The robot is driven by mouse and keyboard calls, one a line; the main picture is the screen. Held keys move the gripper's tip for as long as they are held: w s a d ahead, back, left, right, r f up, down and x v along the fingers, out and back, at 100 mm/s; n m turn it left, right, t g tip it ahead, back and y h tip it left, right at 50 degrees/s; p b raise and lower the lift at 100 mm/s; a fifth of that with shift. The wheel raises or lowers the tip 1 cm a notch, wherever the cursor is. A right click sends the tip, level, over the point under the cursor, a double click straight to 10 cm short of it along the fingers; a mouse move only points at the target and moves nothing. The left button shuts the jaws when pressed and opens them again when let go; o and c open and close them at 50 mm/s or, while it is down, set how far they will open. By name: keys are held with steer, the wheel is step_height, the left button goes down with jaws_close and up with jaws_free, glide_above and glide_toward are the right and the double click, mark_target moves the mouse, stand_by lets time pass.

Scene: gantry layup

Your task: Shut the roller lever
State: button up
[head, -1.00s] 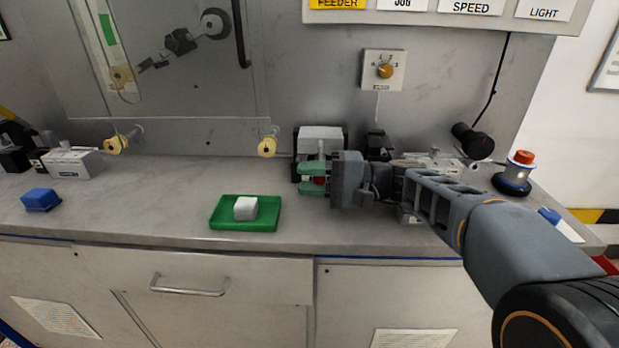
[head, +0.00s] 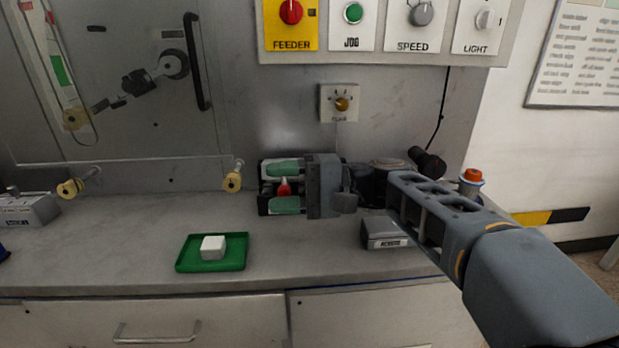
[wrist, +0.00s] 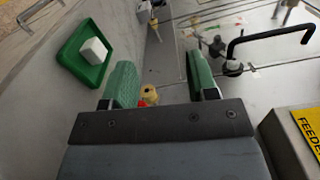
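The fingers and gripper body hide most of the unit and the lever's arm. In the wrist view, my gripper (wrist: 165,85) is open, and a small piece of the red knob (wrist: 143,102) shows near the left finger, mostly hidden by the gripper body.
A green tray (head: 182,265) with a white block (head: 213,247) lies in front, left of the gripper. Yellow rollers (head: 232,182) stick out from the back panel. A grey box (head: 385,235) stands under my arm. The front worktop between tray and box is clear.

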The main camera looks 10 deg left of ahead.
steer(key=s+d+r+p, duration=0.1)
steer(key=s+d+r, duration=0.4)
steer(key=s, duration=0.3)
steer(key=shift+d, duration=0.4)
steer(key=shift+c, duration=0.2)
